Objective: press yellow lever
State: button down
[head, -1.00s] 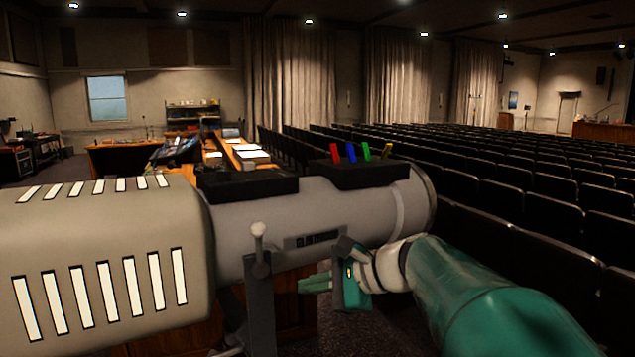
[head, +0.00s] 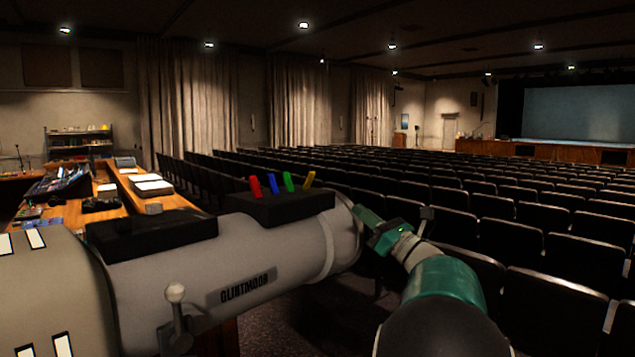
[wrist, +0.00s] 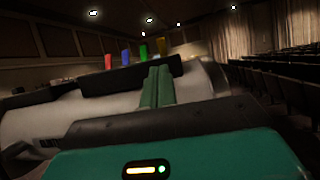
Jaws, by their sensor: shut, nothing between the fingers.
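The yellow lever (head: 308,180) leans up from a black block (head: 278,208), at the right end of a row with a red lever (head: 255,187), a blue lever (head: 272,184) and a green lever (head: 289,182). The block sits on a grey cylindrical housing (head: 285,250). My gripper (head: 362,212) is shut and empty, to the right of the block near the housing's right end, apart from the levers. In the wrist view, the closed green fingers (wrist: 158,78) point toward the housing, and the yellow lever (wrist: 160,46) shows just beyond their tips.
A second black block (head: 150,233) and a knobbed handle (head: 175,293) are on the housing. A wooden desk (head: 155,200) with mixing gear stands behind at the left. Rows of dark seats (head: 480,195) fill the right side.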

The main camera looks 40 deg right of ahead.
send_near(313, 175)
jog(key=x, duration=0.7)
